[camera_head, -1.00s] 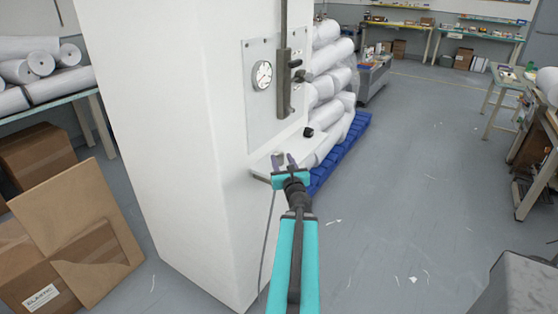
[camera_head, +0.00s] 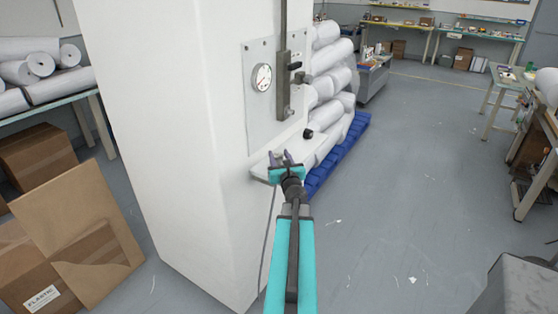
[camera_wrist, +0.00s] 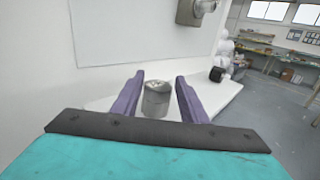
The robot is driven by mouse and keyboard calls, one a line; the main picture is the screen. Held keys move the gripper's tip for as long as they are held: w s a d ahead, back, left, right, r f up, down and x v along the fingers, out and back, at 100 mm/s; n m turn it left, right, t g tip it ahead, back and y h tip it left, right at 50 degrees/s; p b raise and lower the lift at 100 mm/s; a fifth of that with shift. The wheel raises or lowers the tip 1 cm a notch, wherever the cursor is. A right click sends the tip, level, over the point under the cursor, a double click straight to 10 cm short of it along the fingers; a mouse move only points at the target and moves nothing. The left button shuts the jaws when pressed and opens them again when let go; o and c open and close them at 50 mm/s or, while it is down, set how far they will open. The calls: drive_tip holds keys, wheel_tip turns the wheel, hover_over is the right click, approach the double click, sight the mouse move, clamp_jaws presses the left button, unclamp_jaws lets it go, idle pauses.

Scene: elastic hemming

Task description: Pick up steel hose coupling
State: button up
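The steel hose coupling (camera_wrist: 156,99) is a short grey metal cylinder standing upright on a white shelf (camera_wrist: 222,100) that juts from the white column. In the wrist view it stands between the two purple fingers of my gripper (camera_wrist: 160,98), with a gap visible on each side. My gripper is open. In the head view my gripper (camera_head: 279,157) is over the shelf's left part, and the coupling shows small and partly hidden between the fingers.
A black knob-like object (camera_wrist: 217,74) sits on the shelf to the right; it also shows in the head view (camera_head: 308,134). A plate with a gauge (camera_head: 262,77) and a vertical bar (camera_head: 284,85) is on the column above. White rolls lie on a blue pallet (camera_head: 338,158) behind.

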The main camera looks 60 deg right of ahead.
drive_tip(key=shift+f+p+x, duration=0.15)
drive_tip(key=shift+p+x, duration=0.35)
drive_tip(key=shift+x, duration=0.8)
drive_tip(key=shift+f+p+x, duration=0.15)
drive_tip(key=shift+p+x, duration=0.35)
drive_tip(key=shift+x, duration=0.8)
drive_tip(key=shift+a, duration=0.1)
drive_tip(key=c, duration=0.7)
